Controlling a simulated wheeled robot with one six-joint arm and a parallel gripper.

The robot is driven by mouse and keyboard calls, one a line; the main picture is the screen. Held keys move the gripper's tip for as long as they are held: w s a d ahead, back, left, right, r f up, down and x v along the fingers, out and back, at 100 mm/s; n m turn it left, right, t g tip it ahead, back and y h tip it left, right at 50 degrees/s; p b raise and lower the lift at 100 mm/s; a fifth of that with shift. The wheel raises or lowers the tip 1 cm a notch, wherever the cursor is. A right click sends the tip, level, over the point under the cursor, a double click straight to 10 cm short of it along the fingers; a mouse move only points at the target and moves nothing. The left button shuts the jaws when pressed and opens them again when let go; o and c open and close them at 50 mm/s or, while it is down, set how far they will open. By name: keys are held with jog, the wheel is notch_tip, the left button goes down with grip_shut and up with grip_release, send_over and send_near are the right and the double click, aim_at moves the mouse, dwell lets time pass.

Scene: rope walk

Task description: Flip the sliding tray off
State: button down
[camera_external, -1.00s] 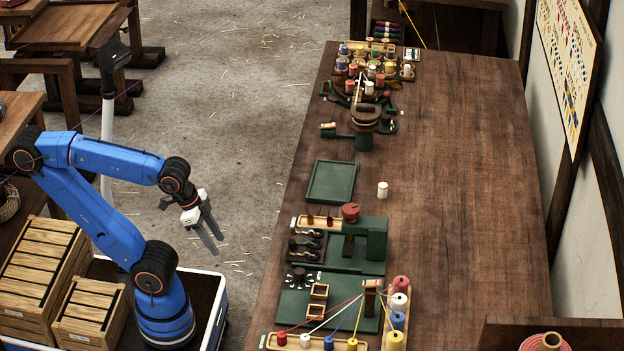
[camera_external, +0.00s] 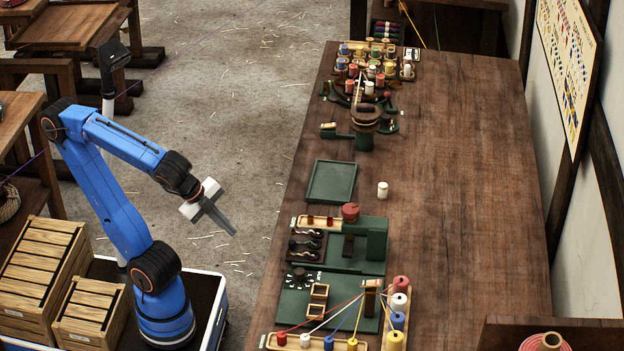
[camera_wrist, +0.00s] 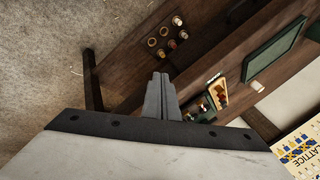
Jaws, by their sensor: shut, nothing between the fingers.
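A shallow green tray (camera_external: 331,181) with a raised rim lies on the long wooden bench near its left edge. Which part is the sliding tray is not certain. Below it, a green device (camera_external: 374,240) bears a red round knob (camera_external: 350,211) and a pale wooden strip (camera_external: 318,223). My gripper (camera_external: 233,230) is shut and empty, left of the bench over the floor and apart from everything. In the wrist view its fingers (camera_wrist: 161,82) are together, and a green tray (camera_wrist: 275,50) shows at upper right.
A green dial board (camera_external: 290,308) with threads and coloured spools stands at the bench's near end. A spool rack (camera_external: 352,66) and a winding device (camera_external: 365,118) stand at the far end. A white spool (camera_external: 383,189) stands beside the tray.

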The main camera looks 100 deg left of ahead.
jog(key=w+d+r+m+t, duration=0.2)
jog(key=w+d+r+m, duration=0.2)
jog(key=r, duration=0.5)
jog(key=d+m, duration=0.2)
jog(key=m, duration=0.1)
jog(key=shift+d+t, duration=0.2)
jog(key=shift+t, duration=0.2)
jog(key=x, duration=0.7)
jog(key=w+r+x, duration=0.1)
jog(key=x, duration=0.3)
jog(key=shift+f, duration=0.1)
jog(key=shift+w+a, duration=0.15)
jog(key=shift+w, duration=1)
